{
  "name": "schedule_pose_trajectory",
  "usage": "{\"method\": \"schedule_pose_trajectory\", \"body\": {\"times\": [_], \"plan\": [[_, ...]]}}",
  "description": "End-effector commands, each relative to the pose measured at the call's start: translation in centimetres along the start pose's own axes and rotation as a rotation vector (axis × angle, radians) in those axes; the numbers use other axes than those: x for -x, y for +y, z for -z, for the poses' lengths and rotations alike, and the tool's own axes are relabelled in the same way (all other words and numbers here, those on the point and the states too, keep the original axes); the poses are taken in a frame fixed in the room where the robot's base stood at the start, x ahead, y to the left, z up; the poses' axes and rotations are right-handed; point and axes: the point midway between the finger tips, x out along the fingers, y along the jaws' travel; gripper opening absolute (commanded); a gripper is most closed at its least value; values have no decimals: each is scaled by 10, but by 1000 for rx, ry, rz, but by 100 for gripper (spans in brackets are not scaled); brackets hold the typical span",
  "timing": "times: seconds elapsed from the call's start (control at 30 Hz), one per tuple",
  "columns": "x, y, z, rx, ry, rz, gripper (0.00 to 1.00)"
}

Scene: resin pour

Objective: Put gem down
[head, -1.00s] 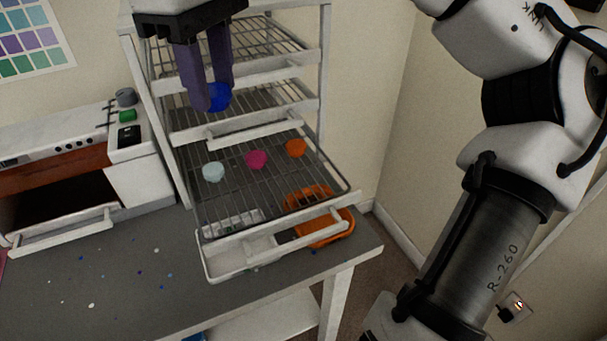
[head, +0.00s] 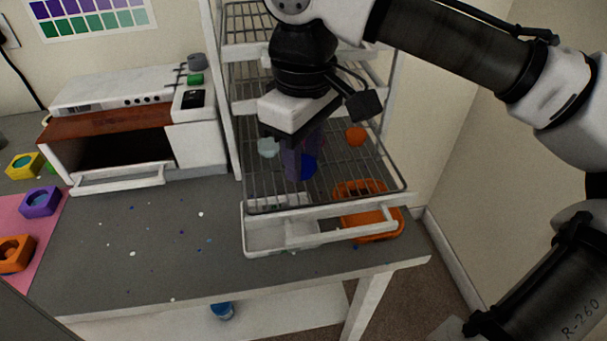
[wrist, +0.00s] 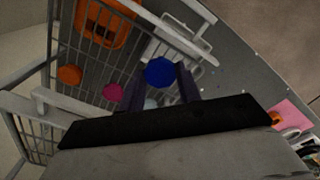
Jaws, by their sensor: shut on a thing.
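A blue gem (head: 308,166) is held between the purple fingers of my gripper (head: 301,164). It also shows in the wrist view (wrist: 159,72), between the fingertips. The gripper is shut on it, over the pulled-out wire rack (head: 352,178). I cannot tell whether the gem touches the wires. A pale gem (head: 268,147) and an orange gem (head: 355,136) lie on the rack. A pink gem (wrist: 113,92) lies between them in the wrist view; my gripper hides it in the head view.
Below the rack are a white tray (head: 262,238) and an orange tray (head: 384,234). A white oven-like box (head: 130,115) stands left. Coloured molds (head: 41,202) lie on a pink mat (head: 45,228). The grey tabletop between is clear but for specks.

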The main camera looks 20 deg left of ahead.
Motion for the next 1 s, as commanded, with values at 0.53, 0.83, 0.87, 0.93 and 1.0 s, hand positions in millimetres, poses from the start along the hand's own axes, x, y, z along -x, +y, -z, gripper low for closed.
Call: {"method": "schedule_pose_trajectory", "body": {"times": [0.53,0.83,0.87,0.93,1.0], "plan": [[-46,0,0,1,1,0,12],[-49,0,0,0,1,1,41],[-49,0,0,0,1,1,42],[-49,0,0,0,1,1,42],[-49,0,0,0,1,0,42]]}}
